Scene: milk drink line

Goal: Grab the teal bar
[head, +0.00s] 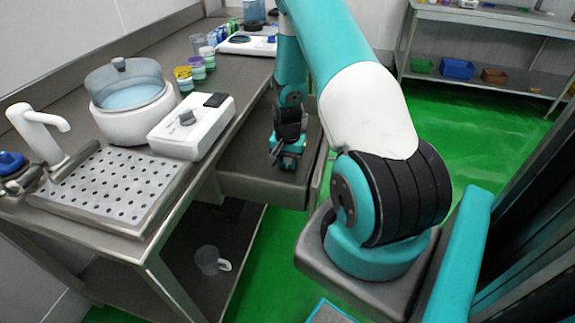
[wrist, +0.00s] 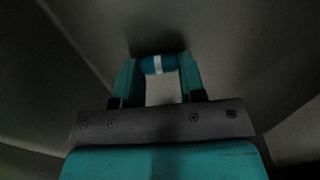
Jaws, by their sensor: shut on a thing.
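The teal bar (wrist: 150,64), a short rounded piece with a white band around its middle, shows at the fingertips in the wrist view. My gripper (wrist: 158,72) is shut on it, with one teal finger at each end of the bar. In the head view my gripper (head: 287,160) points down into a grey open drawer or tray at the bench's right side. There the bar cannot be told apart from the teal fingers.
The grey drawer (head: 245,170) has walls close around my gripper. A white control box (head: 192,127) and a lidded water bath (head: 128,110) stand on the bench to the left. Small jars (head: 197,67) and a scale (head: 247,45) are farther back. Green floor lies open to the right.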

